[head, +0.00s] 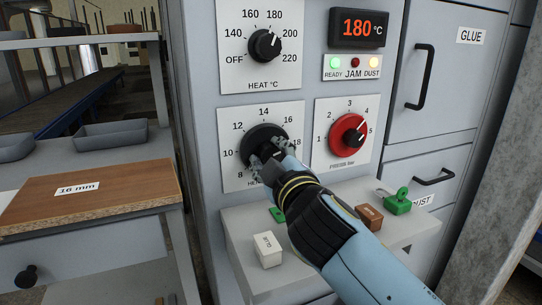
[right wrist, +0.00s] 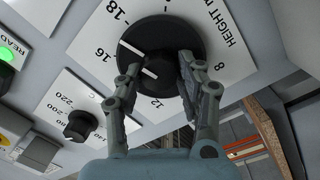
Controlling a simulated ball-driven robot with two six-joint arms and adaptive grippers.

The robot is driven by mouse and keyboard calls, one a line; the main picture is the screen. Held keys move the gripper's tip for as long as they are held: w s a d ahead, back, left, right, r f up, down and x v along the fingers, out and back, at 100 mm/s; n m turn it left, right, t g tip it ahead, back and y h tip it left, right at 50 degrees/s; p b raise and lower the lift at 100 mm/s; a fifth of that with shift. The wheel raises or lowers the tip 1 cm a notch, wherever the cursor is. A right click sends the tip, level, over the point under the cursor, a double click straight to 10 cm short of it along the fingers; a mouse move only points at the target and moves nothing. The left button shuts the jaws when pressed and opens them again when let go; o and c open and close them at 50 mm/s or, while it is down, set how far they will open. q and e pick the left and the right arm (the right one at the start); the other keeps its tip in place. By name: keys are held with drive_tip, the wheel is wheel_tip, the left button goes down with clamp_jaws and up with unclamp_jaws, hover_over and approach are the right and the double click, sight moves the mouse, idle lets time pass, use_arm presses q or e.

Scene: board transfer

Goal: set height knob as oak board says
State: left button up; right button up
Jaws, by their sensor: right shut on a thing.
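The brown wooden board (head: 95,190) lies on a grey surface at the left of the head view, with a white label reading "16 mm". The black height knob (head: 262,138) is on the machine panel, with a scale from 8 to 18. It fills the upper middle of the right wrist view (right wrist: 165,50). White marks on its face lie on the side towards 16, but the exact setting is unclear. My right gripper (head: 272,150) is shut on the height knob, its fingers at the rim in the right wrist view (right wrist: 160,75). The fingers hide part of the scale. My left gripper is not in view.
A heat knob (head: 264,46) sits above and a red pressure knob (head: 347,135) to the right. The display (head: 366,28) reads 180 °C. A ledge below holds a white glue block (head: 268,250), a brown block (head: 369,217) and green pieces (head: 398,203). Grey trays (head: 110,134) stand behind the board.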

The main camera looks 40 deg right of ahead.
drive_tip(key=shift+c, duration=1.1)
drive_tip(key=m+b, duration=0.1)
drive_tip(key=m, duration=0.2)
drive_tip(key=o, duration=1.1)
drive_tip(key=shift+o, duration=0.2)
drive_tip(key=shift+r, duration=5)
